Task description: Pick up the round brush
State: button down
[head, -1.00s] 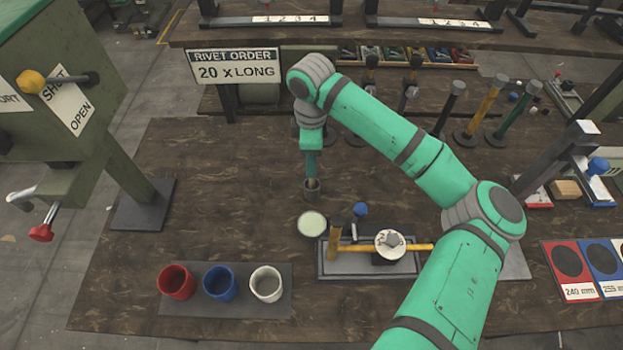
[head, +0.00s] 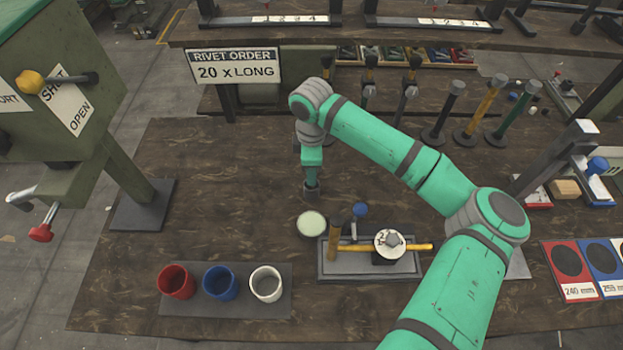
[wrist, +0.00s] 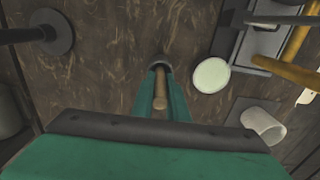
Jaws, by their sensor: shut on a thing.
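The round brush (wrist: 160,103) shows its tan wooden handle end-on in the wrist view, between the two green fingers of my gripper (wrist: 161,92). My gripper is shut on that handle and points down. A dark round part (wrist: 159,62) lies beyond the fingertips; it also shows in the head view (head: 311,188), just under my gripper (head: 312,176). The bristles are hidden, and I cannot tell whether the brush is clear of the table.
A pale green round disc (head: 311,224) lies close by. Red (head: 176,281), blue (head: 220,282) and white (head: 266,283) cups stand front left. Upright posts (head: 436,120) stand behind; the table left of my gripper is clear.

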notch_tip(320, 180, up, 10)
jog(key=shift+r, duration=0.1)
dwell(0.5)
jog(key=shift+w, duration=0.1)
dwell(0.3)
dwell(1.3)
